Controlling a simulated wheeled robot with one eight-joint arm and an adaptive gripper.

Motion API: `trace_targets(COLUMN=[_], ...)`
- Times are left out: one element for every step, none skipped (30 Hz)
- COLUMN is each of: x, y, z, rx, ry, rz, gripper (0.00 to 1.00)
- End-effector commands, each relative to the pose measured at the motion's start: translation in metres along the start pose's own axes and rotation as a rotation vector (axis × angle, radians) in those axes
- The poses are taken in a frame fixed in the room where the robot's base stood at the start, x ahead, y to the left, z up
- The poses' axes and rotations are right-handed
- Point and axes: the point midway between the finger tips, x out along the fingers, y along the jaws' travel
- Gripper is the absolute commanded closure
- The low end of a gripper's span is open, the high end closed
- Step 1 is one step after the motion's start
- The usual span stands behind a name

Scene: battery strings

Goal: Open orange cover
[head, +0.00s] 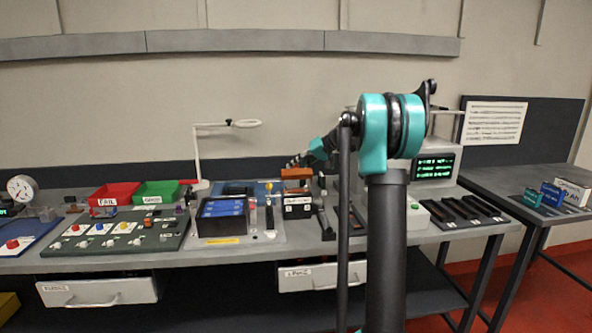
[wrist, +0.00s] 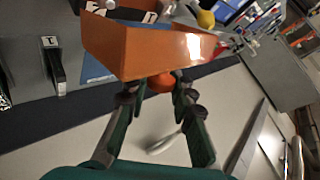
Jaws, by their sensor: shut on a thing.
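The orange cover (head: 297,173) sits on top of a small black-and-white labelled housing (head: 298,208) near the middle of the bench. In the wrist view the orange cover (wrist: 150,48) is large and close, with a round orange knob (wrist: 162,83) on its near side. My gripper (wrist: 160,92) is shut on this knob, with one finger on each side. In the head view my gripper (head: 296,162) is small, just at the top of the cover.
Left of the housing is a black box with blue cells (head: 222,215). Red (head: 114,194) and green (head: 158,191) bins and a switch panel (head: 118,232) lie farther left. A green-text display (head: 434,167) stands at the right, and a lamp arm (head: 196,160) rises behind.

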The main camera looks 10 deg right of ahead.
Motion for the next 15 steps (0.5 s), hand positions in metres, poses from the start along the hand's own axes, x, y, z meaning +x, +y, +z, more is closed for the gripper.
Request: trace_targets(x=[0.001, 0.002, 0.003, 0.004, 0.004, 0.005, 0.006, 0.007, 0.008, 0.009, 0.009, 0.01, 0.011, 0.011, 0.012], y=[0.002, 0.003, 0.004, 0.004, 0.005, 0.006, 0.007, 0.007, 0.009, 0.009, 0.009, 0.011, 0.011, 0.012, 0.013], z=[-0.004, -0.006, -0.007, -0.009, -0.01, -0.011, -0.013, -0.014, -0.015, -0.016, -0.017, -0.018, -0.018, -0.019, -0.02], rx=[0.031, 0.051, 0.077, 0.096, 0.115, 0.14, 0.157, 0.175, 0.197, 0.212, 0.228, 0.247, 0.261, 0.273, 0.29], ry=[-0.032, -0.052, -0.078, -0.097, -0.116, -0.14, -0.158, -0.175, -0.198, -0.214, -0.229, -0.248, -0.262, -0.274, -0.291], rz=[0.001, 0.0, 0.0, 0.001, 0.0, 0.0, 0.0, 0.001, 0.001, 0.0, 0.0, 0.0, 0.0, 0.0, 0.0], gripper=[1.0, 1.0, 1.0, 1.0, 1.0, 1.0, 1.0, 1.0, 1.0, 1.0, 1.0, 1.0, 1.0, 1.0, 1.0])
